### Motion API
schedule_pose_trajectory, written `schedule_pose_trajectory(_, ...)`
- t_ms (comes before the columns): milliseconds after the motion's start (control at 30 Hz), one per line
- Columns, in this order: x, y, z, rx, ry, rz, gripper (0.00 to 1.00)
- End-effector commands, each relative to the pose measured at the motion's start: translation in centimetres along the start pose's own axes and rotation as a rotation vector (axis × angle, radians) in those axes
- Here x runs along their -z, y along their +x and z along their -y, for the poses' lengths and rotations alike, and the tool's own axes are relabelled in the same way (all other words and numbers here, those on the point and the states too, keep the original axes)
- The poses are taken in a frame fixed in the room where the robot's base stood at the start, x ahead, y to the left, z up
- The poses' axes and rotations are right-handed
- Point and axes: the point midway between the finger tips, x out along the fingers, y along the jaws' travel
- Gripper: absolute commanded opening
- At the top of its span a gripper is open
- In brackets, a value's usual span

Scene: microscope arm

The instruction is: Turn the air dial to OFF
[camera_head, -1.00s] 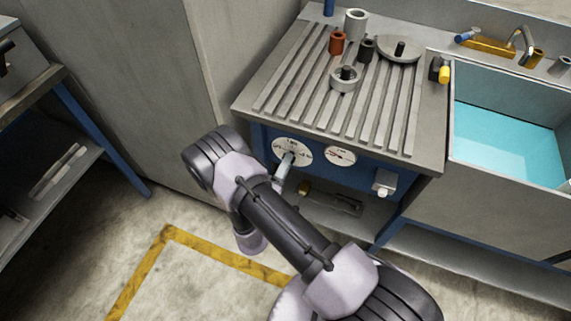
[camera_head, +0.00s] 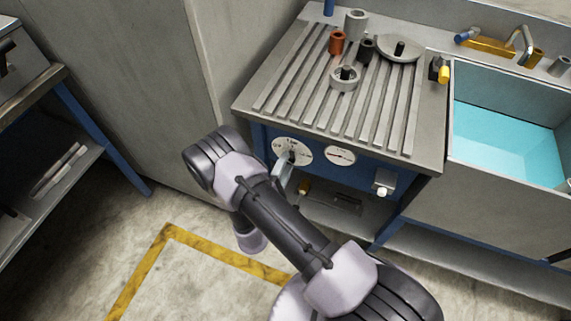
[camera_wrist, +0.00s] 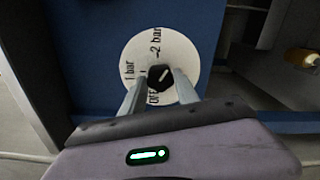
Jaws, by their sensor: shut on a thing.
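The air dial (camera_wrist: 187,55) is a white disc on a blue panel, marked OFF, 1 bar and 2 bar, with a black knob (camera_wrist: 160,86) at its centre. A light mark shows on the knob's upper part, but I cannot tell clearly which label it points at. My gripper (camera_wrist: 160,80) is shut on the knob, one finger on each side. In the head view the dial (camera_head: 281,145) is on the bench front, and my gripper (camera_head: 287,166) reaches it from below, partly covering it.
A second white round dial or gauge (camera_head: 341,155) sits just right of it. A white switch box (camera_head: 384,183) is farther right. The ribbed worktop (camera_head: 320,95) above holds several metal parts. A shelf (camera_head: 335,205) lies below. The floor in front is clear.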

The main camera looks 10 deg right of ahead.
Motion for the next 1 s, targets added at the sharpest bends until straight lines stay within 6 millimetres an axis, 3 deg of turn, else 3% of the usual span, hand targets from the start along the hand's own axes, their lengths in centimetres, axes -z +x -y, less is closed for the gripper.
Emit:
schedule_pose_trajectory(233,-0.1,0.0,0.1,0.002,-0.002,0.001,0.0)
schedule_pose_trajectory(267,-0.1,0.0,0.1,0.002,-0.002,0.001,0.41)
schedule_pose_trajectory(367,-0.1,0.0,0.1,0.001,-0.002,0.001,0.59)
schedule_pose_trajectory(667,0.0,-0.1,0.0,0.0,0.0,0.0,0.59)
schedule_pose_trajectory(767,0.1,-1.1,-0.1,0.001,-0.001,-0.003,0.59)
schedule_pose_trajectory(867,0.0,-3.5,-0.3,0.0,-0.003,-0.007,0.59)
schedule_pose_trajectory(1000,0.1,-8.4,-0.5,-0.002,-0.002,-0.01,0.59)
